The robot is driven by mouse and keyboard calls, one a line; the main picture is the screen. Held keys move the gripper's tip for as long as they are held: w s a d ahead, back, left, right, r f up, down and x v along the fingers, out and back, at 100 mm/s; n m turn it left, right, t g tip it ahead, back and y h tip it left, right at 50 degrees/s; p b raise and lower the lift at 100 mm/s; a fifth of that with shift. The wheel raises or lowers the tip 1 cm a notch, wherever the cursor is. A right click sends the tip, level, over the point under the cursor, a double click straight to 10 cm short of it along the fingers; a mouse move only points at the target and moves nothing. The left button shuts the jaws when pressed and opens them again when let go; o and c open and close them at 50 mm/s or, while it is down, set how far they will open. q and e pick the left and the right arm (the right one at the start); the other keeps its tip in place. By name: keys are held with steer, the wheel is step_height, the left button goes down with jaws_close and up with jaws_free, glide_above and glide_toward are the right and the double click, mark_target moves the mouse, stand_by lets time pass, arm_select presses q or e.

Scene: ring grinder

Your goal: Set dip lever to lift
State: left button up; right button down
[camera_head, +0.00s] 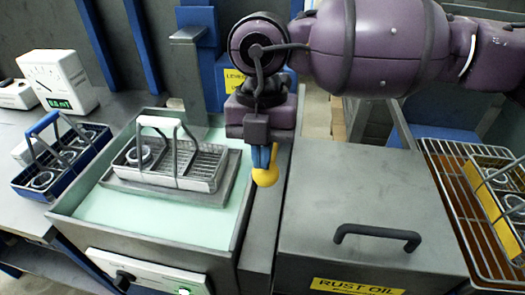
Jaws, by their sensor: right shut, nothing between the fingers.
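My right gripper (262,155) hangs down from the purple arm that comes in from the upper right. Its blue fingers are shut and empty. The yellow knob (265,178), which looks like the end of the dip lever, shows right at the fingertips; I cannot tell whether they touch. The rest of the lever is hidden behind the gripper and arm. A yellow label starting "LEVER" (234,80) is partly covered by the arm. A metal basket (190,180) with a ring in it sits on a grey platform over the pale green tank (130,212). My left gripper is not in view.
A closed rust oil box (350,205) with a black handle stands right of the tank. A wire tray (455,200) is at the far right. A blue basket (35,188) with rings and a gauge (57,80) stand on the left bench. A grey post (187,75) rises behind the tank.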

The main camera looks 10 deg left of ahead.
mark_target(263, 186)
steer(key=shift+f, duration=0.15)
step_height(263, 186, down, 6)
steer(key=shift+s+f+p, duration=0.1)
steer(key=shift+p, duration=0.55)
steer(key=shift+s+f, duration=0.15)
steer(key=shift+f, duration=0.15)
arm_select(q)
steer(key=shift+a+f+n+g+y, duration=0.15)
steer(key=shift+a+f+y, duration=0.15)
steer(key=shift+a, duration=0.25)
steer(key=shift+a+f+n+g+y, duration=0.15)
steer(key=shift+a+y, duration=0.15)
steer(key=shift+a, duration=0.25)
arm_select(e)
steer(key=shift+f, duration=0.3)
steer(key=r, duration=0.3)
steer(key=w+r+p, duration=0.1)
steer(key=r, duration=0.7)
steer(key=shift+w+a+p, duration=0.2)
steer(key=shift+w+p, duration=0.05)
steer(key=shift+p, duration=0.15)
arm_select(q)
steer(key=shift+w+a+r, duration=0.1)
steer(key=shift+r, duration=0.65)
arm_select(e)
steer(key=shift+w+r, duration=0.1)
steer(key=shift+r, duration=0.65)
